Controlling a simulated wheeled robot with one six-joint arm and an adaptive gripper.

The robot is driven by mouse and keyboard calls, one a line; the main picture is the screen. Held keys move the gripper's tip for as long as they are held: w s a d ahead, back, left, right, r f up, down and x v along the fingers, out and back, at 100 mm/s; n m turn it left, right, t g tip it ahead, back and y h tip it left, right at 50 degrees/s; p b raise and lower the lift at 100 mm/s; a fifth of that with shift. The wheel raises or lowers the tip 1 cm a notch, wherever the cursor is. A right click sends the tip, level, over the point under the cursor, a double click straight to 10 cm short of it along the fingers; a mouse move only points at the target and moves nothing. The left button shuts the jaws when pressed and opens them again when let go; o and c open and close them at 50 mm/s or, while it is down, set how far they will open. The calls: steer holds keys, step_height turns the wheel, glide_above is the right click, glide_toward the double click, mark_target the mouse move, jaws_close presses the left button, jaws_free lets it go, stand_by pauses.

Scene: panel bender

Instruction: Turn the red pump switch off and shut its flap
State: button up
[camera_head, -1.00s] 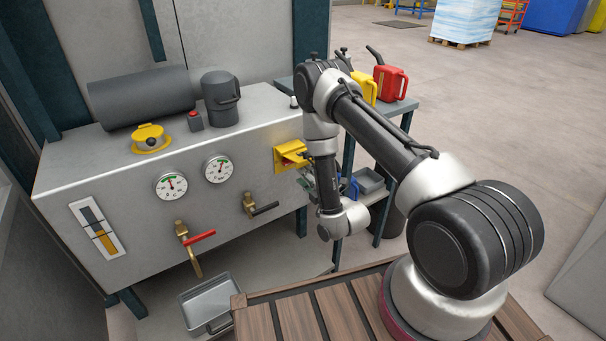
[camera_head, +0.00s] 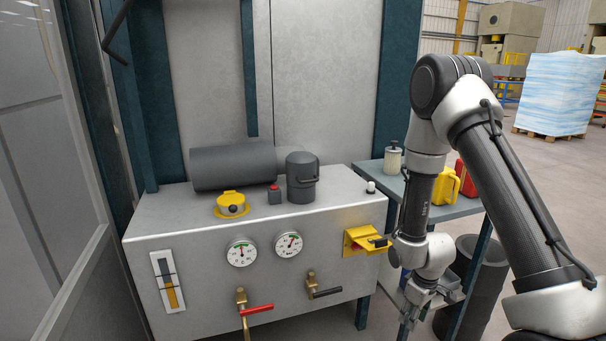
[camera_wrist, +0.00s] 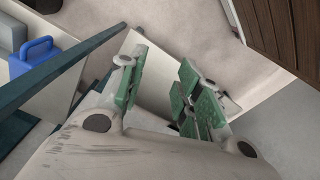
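The yellow switch housing (camera_head: 366,240) is on the right end of the grey tank's front. A yellow plate sticks out from it, apparently its flap standing open, with a dark piece at its right end. The red switch is too small to make out clearly, and its position cannot be read. My gripper (camera_head: 418,308) hangs below and right of the housing, apart from it, pointing down. In the wrist view my gripper (camera_wrist: 162,92) shows its green-padded fingers spread with nothing between them. The housing is not in the wrist view.
The grey tank (camera_head: 200,265) carries gauges, a red-handled valve (camera_head: 257,309), a black-handled valve (camera_head: 325,293), a yellow filler cap (camera_head: 231,204) and a small red button (camera_head: 274,187). A side table (camera_head: 455,207) with cans stands right, close behind my arm. A blue container (camera_wrist: 35,50) shows in the wrist view.

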steer(key=s+d+r+m+t, duration=0.1)
steer(key=s+r, duration=0.5)
steer(key=r, duration=0.8)
steer(key=s+d+r+m+t, duration=0.1)
steer(key=s+r+m, duration=0.3)
steer(key=r, duration=1)
steer(key=s+d+r+m+t, duration=0.1)
steer(key=s+d+r+m, duration=0.1)
steer(key=s+r, duration=0.7)
step_height(320, 180, up, 5)
steer(key=shift+s+d+t, duration=0.2)
steer(key=shift+d+t, duration=0.1)
steer(key=shift+d, duration=0.35)
